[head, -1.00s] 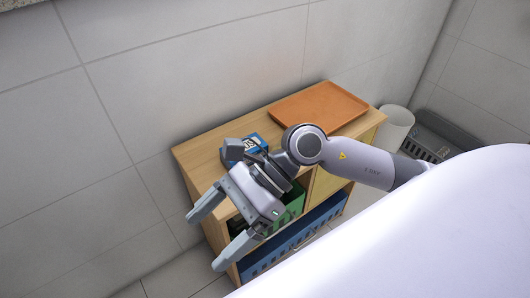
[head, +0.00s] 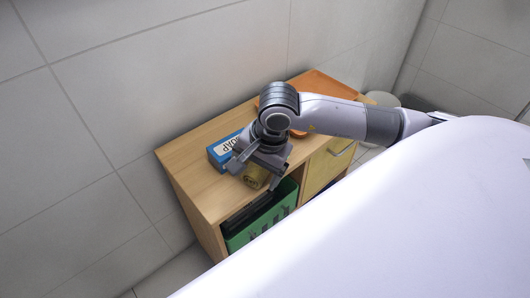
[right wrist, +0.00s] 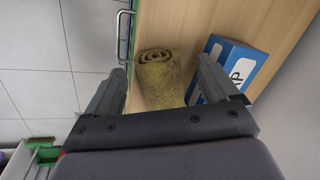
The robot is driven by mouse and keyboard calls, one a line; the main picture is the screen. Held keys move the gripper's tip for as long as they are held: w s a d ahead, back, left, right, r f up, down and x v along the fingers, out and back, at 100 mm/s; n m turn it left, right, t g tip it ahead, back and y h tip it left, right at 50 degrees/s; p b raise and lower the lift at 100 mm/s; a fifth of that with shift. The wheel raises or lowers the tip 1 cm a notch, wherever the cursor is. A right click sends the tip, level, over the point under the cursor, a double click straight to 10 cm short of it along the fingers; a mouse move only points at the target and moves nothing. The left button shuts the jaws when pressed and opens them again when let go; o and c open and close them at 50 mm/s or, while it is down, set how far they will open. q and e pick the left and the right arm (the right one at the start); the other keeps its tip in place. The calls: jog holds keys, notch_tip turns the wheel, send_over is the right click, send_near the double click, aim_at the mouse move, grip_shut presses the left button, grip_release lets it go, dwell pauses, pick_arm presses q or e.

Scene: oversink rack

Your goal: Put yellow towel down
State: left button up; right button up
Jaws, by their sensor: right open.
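The yellow towel (right wrist: 160,78) is rolled up and lies on the wooden cabinet top (head: 190,170), close to its front edge. In the head view only a small part of the towel (head: 255,178) shows under my right gripper (head: 254,170). My right gripper is open and points down over the towel. In the right wrist view, its fingers (right wrist: 160,84) stand on either side of the towel, with gaps to both sides. The towel's lower end is hidden by the gripper body. My left gripper is not in view.
A blue soap box (head: 222,149) stands just beside the towel. An orange tray (head: 325,85) lies on the far right of the cabinet top. A green basket (head: 262,222) sits in the shelf below, beside a drawer (head: 328,165). The left end of the top is bare.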

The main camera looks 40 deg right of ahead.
jog(key=shift+w+f, duration=0.1)
jog(key=shift+f, duration=0.15)
jog(key=c, duration=1.2)
jog(key=shift+o, duration=0.2)
jog(key=shift+r, duration=0.15)
